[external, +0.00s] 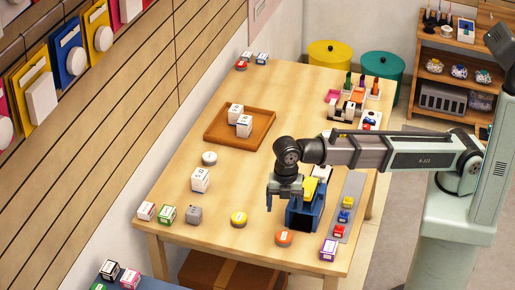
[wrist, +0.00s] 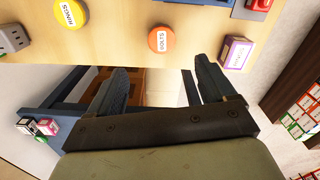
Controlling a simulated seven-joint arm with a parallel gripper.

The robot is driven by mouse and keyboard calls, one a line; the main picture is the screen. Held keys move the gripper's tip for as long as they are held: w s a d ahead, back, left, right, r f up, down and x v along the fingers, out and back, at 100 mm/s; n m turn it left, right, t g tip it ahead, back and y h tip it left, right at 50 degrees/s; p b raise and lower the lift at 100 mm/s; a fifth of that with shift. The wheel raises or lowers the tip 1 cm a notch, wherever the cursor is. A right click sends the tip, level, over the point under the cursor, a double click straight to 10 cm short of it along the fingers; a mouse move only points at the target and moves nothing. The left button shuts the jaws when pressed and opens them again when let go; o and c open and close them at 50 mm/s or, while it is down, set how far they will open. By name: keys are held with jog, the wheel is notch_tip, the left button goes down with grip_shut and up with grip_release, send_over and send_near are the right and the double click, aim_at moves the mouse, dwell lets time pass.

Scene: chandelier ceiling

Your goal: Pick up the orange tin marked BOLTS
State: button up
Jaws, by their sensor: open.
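The orange tin (external: 284,238) is a low round tin near the front edge of the wooden table. In the wrist view the orange tin (wrist: 162,39) shows a white label that reads BOLTS, beyond the fingertips and roughly centred between them. My gripper (external: 284,200) points down above the table, behind the tin in the external view. In the wrist view my gripper (wrist: 158,72) has its two dark fingers apart with nothing between them. The tin is apart from the fingers.
A yellow tin (external: 239,219) marked RINGS lies left of the orange one. A purple-and-white box (external: 329,250) stands to its right. A blue bin (external: 305,213) stands close beside my gripper. A grey strip (external: 347,196) holds several small blocks. A wooden tray (external: 218,138) with white boxes is farther back.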

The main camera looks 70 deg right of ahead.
aim_at(284, 235)
jog(key=shift+s+a+f, duration=0.1)
jog(key=shift+f, duration=3.15)
jog(key=shift+s+a+f, duration=0.1)
jog(key=shift+f, duration=3.1)
jog(key=c, duration=1.1)
jog(key=shift+r, duration=0.2)
